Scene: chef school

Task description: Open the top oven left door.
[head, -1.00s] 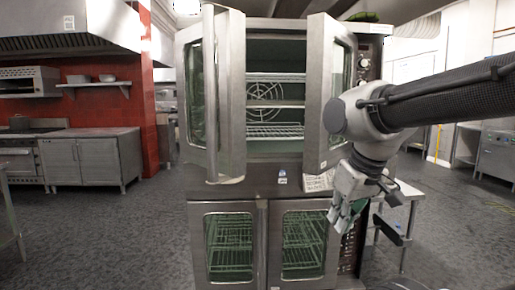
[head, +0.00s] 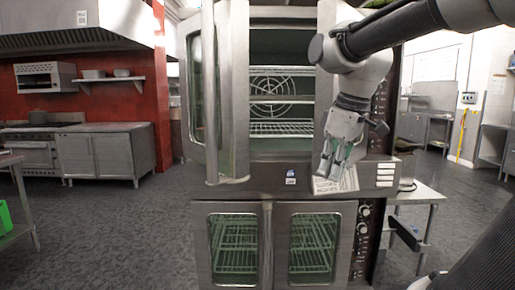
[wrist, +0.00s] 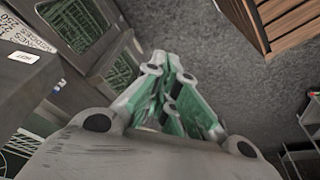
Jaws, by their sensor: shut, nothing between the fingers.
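The top oven (head: 275,180) is steel, and its left door (head: 236,85) stands ajar, swung out toward me. The door has a glass window (head: 196,95) and a long vertical bar handle (head: 211,100) on its outer side. The lit cavity with wire racks (head: 280,128) shows to the right of this door. My gripper (head: 328,172) is shut and empty, pointing down in front of the right part of the oven, well right of the left door and not touching it. The wrist view shows its green-padded fingers (wrist: 172,80) together. My arm hides most of the top right door.
A lower oven has two closed glass doors (head: 235,240). A printed sheet (head: 336,180) is on the front between the ovens. A small steel table (head: 420,193) stands right of the ovens. Floor (head: 110,230) is clear to the left; a green item (head: 5,218) is at far left.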

